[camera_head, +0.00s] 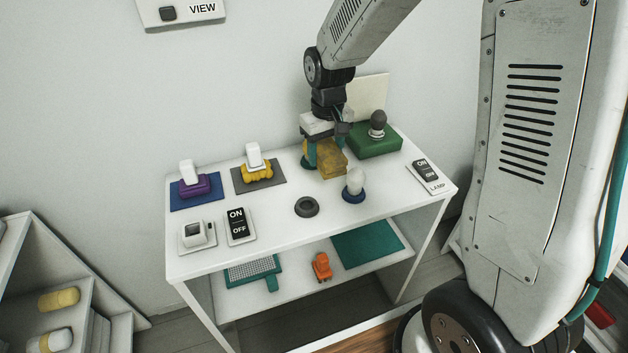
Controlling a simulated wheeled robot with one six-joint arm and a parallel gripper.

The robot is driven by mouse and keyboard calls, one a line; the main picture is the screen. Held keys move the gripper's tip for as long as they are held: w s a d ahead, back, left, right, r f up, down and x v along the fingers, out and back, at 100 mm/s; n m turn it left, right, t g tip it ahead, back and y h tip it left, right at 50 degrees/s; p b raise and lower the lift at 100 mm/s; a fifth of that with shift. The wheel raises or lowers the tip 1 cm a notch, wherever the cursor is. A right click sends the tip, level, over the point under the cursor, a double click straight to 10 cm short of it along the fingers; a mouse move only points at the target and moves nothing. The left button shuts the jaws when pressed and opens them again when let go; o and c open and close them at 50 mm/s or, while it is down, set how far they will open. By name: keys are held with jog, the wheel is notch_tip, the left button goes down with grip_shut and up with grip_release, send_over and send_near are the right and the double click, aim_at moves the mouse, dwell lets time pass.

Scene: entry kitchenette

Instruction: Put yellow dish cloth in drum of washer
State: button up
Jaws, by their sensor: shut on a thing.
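My gripper (326,149) reaches down over the back of the white table, right of its middle. It is shut on a mustard-yellow folded piece that looks like the yellow dish cloth (332,164). The cloth is at or just above the tabletop; I cannot tell whether it touches. My gripper's fingers hide part of it. I see no washer or drum that I can make out in this view.
The white table (285,232) carries a purple-based item (196,187), a yellow-based item (255,173), switches, a dark ring (307,207), a bulb on a blue base (354,186) and a green block (375,143). A shelf unit (22,262) stands left.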

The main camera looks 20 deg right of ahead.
aim_at(325, 191)
jog(key=f, duration=1)
jog(key=shift+s, duration=0.25)
jog(key=o, duration=0.9)
jog(key=shift+f, duration=0.1)
jog(key=shift+c, duration=0.2)
jog(key=shift+o, duration=0.8)
